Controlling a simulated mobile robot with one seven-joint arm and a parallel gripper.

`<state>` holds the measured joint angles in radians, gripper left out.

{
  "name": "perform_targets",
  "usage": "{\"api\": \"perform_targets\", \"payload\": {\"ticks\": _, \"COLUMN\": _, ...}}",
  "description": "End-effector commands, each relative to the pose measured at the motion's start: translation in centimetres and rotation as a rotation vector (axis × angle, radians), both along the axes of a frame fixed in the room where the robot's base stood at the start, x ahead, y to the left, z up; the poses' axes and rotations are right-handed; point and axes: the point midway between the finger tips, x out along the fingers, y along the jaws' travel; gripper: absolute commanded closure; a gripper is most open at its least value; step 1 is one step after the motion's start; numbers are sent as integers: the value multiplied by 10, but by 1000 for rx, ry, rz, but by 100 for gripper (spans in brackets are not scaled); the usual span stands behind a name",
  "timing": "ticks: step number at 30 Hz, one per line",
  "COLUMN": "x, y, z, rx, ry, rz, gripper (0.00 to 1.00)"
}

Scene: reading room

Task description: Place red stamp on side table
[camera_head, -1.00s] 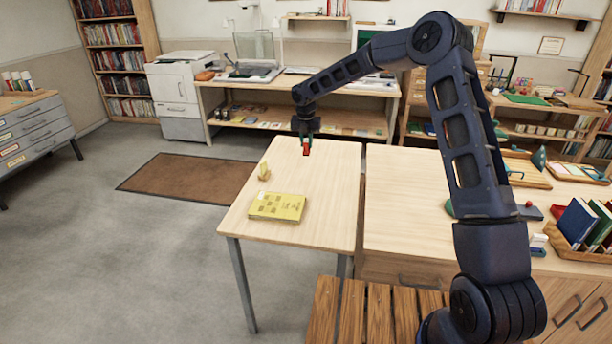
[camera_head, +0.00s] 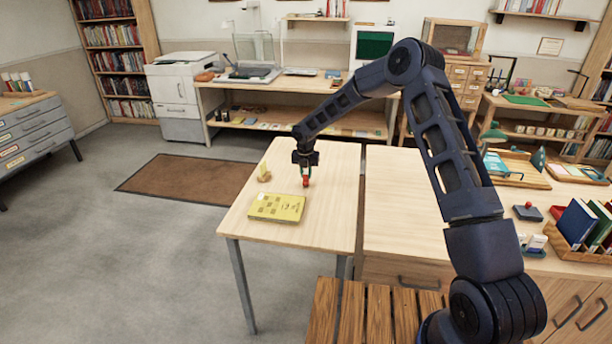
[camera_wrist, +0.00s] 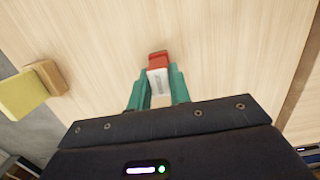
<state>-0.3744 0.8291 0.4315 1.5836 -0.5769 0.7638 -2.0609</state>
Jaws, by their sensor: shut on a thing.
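The tabletop (camera_wrist: 225,50) fills most of that view behind the stamp. I cannot tell whether the stamp touches the table.
A small wooden stand with a yellow card (camera_head: 264,173) stands further left. A larger table (camera_head: 410,200) adjoins on the right. The tabletop around the stamp is clear.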

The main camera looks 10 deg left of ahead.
Motion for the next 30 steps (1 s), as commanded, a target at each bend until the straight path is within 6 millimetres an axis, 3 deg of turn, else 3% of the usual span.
{"api": "perform_targets", "payload": {"ticks": 3, "x": 0, "y": 0, "z": -9, "rx": 1, "ry": -1, "rz": 1, "gripper": 100}}
{"api": "perform_targets", "payload": {"ticks": 13, "x": 0, "y": 0, "z": -11, "rx": 1, "ry": -1, "rz": 1, "gripper": 100}}
{"api": "perform_targets", "payload": {"ticks": 14, "x": 0, "y": 0, "z": -11, "rx": 1, "ry": -1, "rz": 1, "gripper": 78}}
{"api": "perform_targets", "payload": {"ticks": 17, "x": 0, "y": 0, "z": -11, "rx": 1, "ry": -1, "rz": 1, "gripper": 59}}
{"api": "perform_targets", "payload": {"ticks": 26, "x": 0, "y": 0, "z": -10, "rx": 1, "ry": -1, "rz": 0, "gripper": 59}}
{"api": "perform_targets", "payload": {"ticks": 30, "x": 0, "y": 0, "z": 0, "rx": 1, "ry": -2, "rz": 0, "gripper": 59}}
